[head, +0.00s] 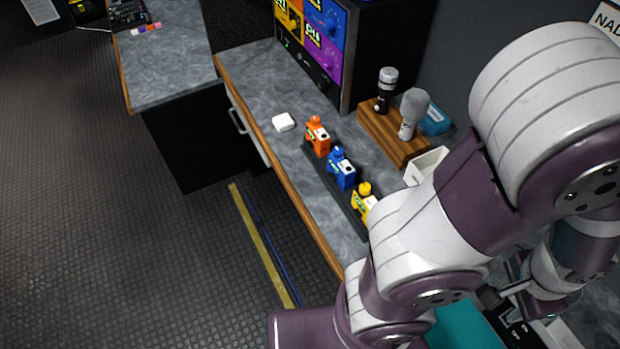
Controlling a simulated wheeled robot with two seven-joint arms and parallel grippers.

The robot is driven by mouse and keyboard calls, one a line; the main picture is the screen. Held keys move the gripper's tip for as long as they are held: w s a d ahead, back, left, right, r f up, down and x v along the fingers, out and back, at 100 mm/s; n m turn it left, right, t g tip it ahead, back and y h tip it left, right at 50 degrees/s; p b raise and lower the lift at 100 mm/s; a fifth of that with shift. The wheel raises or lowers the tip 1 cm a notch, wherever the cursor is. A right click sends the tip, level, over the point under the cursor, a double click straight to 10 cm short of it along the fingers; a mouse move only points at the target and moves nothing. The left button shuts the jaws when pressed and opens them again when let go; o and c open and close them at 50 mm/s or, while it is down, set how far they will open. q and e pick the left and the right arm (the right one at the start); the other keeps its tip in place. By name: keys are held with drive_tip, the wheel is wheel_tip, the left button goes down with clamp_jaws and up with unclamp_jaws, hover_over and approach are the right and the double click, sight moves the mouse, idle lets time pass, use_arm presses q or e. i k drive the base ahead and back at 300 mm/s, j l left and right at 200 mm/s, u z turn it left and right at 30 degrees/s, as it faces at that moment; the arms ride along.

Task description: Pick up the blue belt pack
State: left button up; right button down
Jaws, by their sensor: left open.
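The blue belt pack (341,172) stands upright in a dark rack (328,176) on the grey counter, between an orange belt pack (317,138) and a yellow belt pack (361,200). Nothing touches it from my side. My left gripper (496,296) shows only partly at the lower right, behind my large arm links. Its dark fingers are open, and it is well to the right of and below the blue pack in the picture. Nothing can be seen between the fingers. My right gripper is not in view.
A wooden block (391,135) holds a black microphone (385,88) and a grey one (411,112). A white box (426,166), a teal item (435,119), a small white case (283,122) and a monitor rack (314,45) are nearby. The counter's left front edge is clear.

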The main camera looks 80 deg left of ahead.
sight(344, 169)
drive_tip(key=l+u, duration=0.1)
drive_tip(key=u, duration=2.65)
